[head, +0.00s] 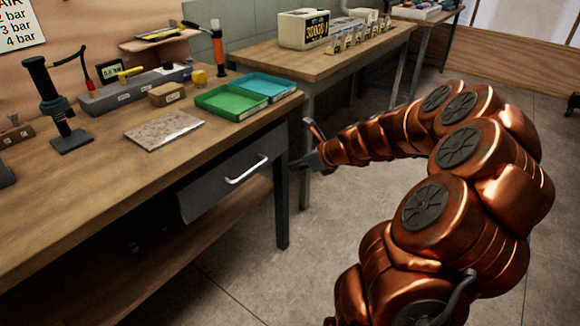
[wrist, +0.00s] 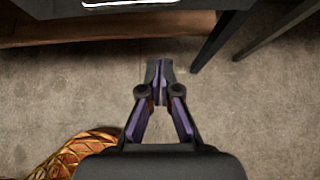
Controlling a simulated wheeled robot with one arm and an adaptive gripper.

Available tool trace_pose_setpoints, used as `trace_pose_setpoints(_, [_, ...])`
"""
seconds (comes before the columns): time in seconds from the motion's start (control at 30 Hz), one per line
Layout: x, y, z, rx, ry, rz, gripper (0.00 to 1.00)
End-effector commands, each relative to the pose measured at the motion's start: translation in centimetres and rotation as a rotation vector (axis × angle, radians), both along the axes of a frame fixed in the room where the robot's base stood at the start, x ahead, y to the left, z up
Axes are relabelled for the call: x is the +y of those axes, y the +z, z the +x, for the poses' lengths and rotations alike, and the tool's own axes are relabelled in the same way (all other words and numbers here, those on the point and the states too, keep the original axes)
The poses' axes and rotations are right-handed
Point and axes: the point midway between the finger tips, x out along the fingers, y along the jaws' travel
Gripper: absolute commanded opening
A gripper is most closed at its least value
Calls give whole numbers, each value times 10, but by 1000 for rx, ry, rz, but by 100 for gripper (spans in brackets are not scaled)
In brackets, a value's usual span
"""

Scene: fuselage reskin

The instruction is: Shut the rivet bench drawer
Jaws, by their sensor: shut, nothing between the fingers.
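The rivet bench drawer (head: 215,187) is a dark grey front with a pale bar handle (head: 247,170), under the right part of the wooden rivet bench (head: 75,178). I cannot tell how far out it stands. My gripper (head: 294,165) is shut and empty, to the right of the handle by the bench's front right leg, apart from the handle. In the wrist view, my gripper (wrist: 158,72) points over bare floor with its fingertips together. The bright handle (wrist: 135,3) and the dark drawer front (wrist: 50,8) show at the top edge, beyond the fingertips.
The dark bench leg (head: 281,215) stands close to my gripper. A green tray (head: 232,101), a blue tray (head: 264,87) and a speckled plate (head: 163,130) lie on the bench. A second bench (head: 270,58) stands behind. The concrete floor (head: 255,270) in front is clear.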

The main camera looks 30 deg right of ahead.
Motion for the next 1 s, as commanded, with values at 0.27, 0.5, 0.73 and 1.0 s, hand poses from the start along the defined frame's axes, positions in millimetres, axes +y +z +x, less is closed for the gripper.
trace_pose_setpoints(0.27, [13,-30,33,1,3,2,0])
trace_pose_setpoints(0.5, [24,-54,60,2,4,2,0])
trace_pose_setpoints(0.73, [31,-49,85,-1,3,-3,0])
trace_pose_setpoints(1.0, [36,-47,97,1,2,0,0])
